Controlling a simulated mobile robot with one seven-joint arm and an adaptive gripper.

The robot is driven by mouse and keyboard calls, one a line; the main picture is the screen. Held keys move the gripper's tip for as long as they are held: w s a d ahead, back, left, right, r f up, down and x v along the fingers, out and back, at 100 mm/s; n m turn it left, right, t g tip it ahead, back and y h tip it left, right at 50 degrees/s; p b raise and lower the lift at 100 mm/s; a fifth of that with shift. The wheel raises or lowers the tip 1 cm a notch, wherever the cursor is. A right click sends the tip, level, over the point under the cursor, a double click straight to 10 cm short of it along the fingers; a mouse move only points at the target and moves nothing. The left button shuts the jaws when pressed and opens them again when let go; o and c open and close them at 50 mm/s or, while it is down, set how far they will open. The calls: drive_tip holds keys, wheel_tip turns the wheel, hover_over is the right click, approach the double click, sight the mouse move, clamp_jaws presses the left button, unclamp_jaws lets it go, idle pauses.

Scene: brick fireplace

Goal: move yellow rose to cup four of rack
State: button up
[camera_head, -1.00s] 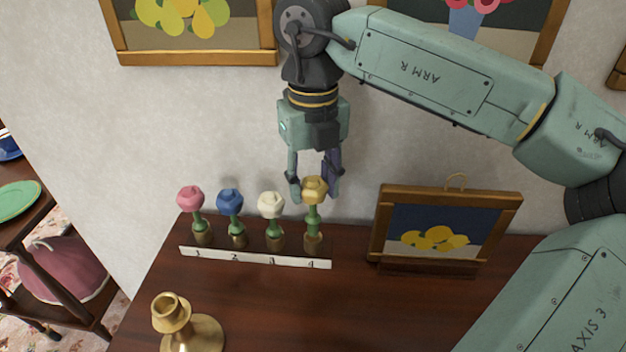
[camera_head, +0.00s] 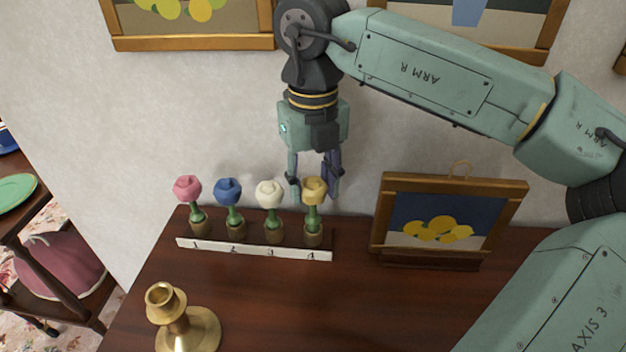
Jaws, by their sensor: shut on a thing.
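The yellow rose (camera_head: 314,189) stands upright at the right end of the rack (camera_head: 254,250), its green stem down in cup four (camera_head: 313,237). My gripper (camera_head: 314,190) points down from above and is shut on the yellow rose, with a finger on either side of its head. The other cups hold a pink rose (camera_head: 188,188), a blue rose (camera_head: 228,190) and a white rose (camera_head: 269,193). The rack's front strip carries the cup numbers. The exact contact of the fingers is partly hidden by the bloom.
The rack stands on a dark wooden surface (camera_head: 270,300) near the wall. A framed lemon picture (camera_head: 440,225) stands close to its right. A brass candlestick (camera_head: 180,325) stands at the front left. The surface between candlestick and lemon picture is clear.

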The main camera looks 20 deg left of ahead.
drive_tip(key=shift+f+b, duration=0.55)
drive_tip(key=shift+f, duration=0.15)
drive_tip(key=o, duration=1)
drive_tip(key=shift+r, duration=0.1)
wheel_tip(320, 180, up, 12)
drive_tip(key=shift+f, duration=0.1)
drive_tip(key=shift+s, duration=0.1)
